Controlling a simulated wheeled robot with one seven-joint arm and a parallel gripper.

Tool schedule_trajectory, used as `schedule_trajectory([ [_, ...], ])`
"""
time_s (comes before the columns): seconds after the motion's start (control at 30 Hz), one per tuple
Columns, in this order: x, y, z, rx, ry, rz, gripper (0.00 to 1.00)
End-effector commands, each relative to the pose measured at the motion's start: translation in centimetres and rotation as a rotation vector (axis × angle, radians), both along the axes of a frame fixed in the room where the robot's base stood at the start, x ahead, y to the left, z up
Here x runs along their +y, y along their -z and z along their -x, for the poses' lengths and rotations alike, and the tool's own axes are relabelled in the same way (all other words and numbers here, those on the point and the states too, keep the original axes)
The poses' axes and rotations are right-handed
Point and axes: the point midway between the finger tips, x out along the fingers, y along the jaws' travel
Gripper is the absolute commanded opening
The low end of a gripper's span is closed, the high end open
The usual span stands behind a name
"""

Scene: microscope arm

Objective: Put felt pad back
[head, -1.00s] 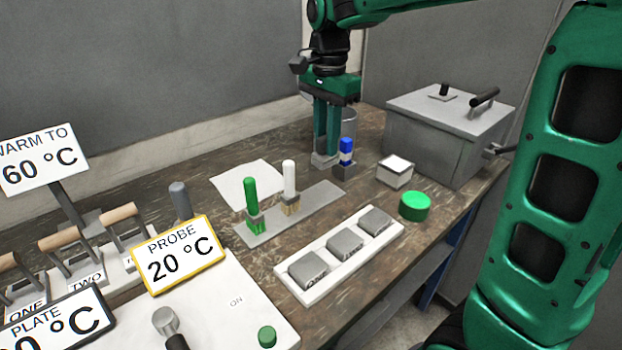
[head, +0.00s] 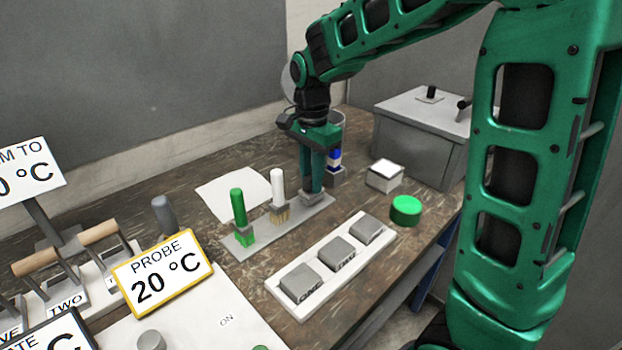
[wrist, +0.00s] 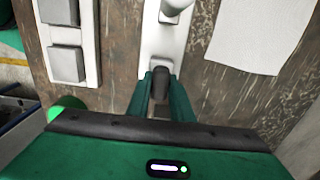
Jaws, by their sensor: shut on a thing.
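My gripper (head: 311,186) points straight down over the right end of a flat grey strip (head: 295,219). It is shut on the felt pad, a grey block (head: 313,199) with a dark grip that shows between the fingers in the wrist view (wrist: 160,84). The pad is at or just above the strip's bare end; I cannot tell if it touches. On the same strip stand a green-handled tool (head: 238,208) at the left and a white-handled brush (head: 278,188) in the middle, both upright.
A blue-and-white piece (head: 335,161) stands just behind my gripper. A white tray with grey blocks (head: 338,250) lies in front. A green round lid (head: 405,210), a small white-topped box (head: 384,175) and a large grey box (head: 420,140) are at right. White paper (head: 228,196) lies behind the strip.

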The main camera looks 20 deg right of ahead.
Motion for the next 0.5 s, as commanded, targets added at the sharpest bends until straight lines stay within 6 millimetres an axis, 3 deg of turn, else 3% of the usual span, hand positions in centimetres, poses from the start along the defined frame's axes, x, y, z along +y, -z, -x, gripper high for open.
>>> schedule_trajectory([
  [0.33,0.01,0.44,0.02,0.000,0.000,0.000,0.00],
  [0.37,0.01,0.48,0.02,-0.001,0.000,0.000,0.22],
  [0.4,0.02,0.46,0.01,-0.001,0.000,0.000,0.32],
  [0.43,0.02,0.45,0.01,-0.001,0.000,0.000,0.38],
  [0.5,0.01,0.45,0.02,-0.001,0.000,0.000,0.38],
])
